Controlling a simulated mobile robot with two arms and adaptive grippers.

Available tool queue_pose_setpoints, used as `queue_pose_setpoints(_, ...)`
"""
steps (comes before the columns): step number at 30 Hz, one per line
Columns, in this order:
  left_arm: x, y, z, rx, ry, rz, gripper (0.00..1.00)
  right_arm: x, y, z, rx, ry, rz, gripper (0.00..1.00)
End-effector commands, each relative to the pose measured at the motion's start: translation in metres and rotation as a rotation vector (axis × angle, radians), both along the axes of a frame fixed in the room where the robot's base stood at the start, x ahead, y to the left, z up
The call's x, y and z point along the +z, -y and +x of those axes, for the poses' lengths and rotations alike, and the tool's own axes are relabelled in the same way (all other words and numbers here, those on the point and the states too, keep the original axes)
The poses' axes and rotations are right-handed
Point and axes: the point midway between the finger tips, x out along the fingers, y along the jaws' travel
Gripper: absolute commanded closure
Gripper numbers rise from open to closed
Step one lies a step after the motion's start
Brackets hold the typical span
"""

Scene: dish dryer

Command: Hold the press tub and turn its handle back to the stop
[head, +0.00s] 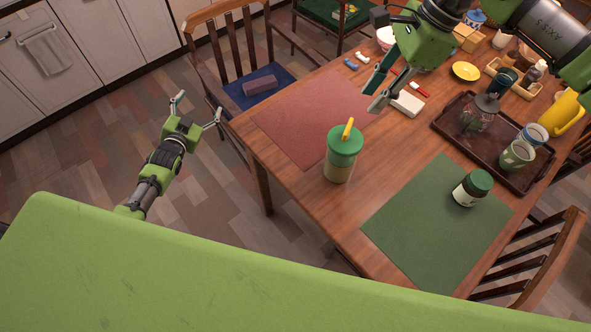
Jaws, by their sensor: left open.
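The press tub (340,167) stands upright on the wooden table near its left front edge. It has a green lid and a pale, see-through body. Its yellow handle (348,129) sticks up from the top of the lid. My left gripper (197,104) is open and empty, to the left of the table, beyond its edge and well apart from the tub. My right gripper (373,99) hangs over the table, behind and a little right of the tub, apart from it. Its two fingers are spread and nothing shows between them.
A red mat (290,110) lies behind the tub and a green mat (425,235) to its right, with a green-lidded jar (472,188) on it. A dark tray (449,125) holds a glass jar and cups. A chair (235,60) stands at the table's far left side.

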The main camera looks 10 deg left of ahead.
Motion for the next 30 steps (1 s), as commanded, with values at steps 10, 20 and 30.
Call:
queue_pose_setpoints(10,0.079,0.176,-0.041,-0.448,0.18,-0.126,0.23,0.0,0.0,0.0,0.0,0.0,0.0,0.72)
queue_pose_setpoints(20,0.07,0.314,-0.152,-0.745,0.095,-0.393,0.23,0.0,0.0,0.0,0.0,0.0,0.0,0.72)
queue_pose_setpoints(30,0.073,0.359,-0.197,-0.839,0.05,-0.511,0.23,0.0,0.0,0.0,0.0,0.0,0.0,0.72)
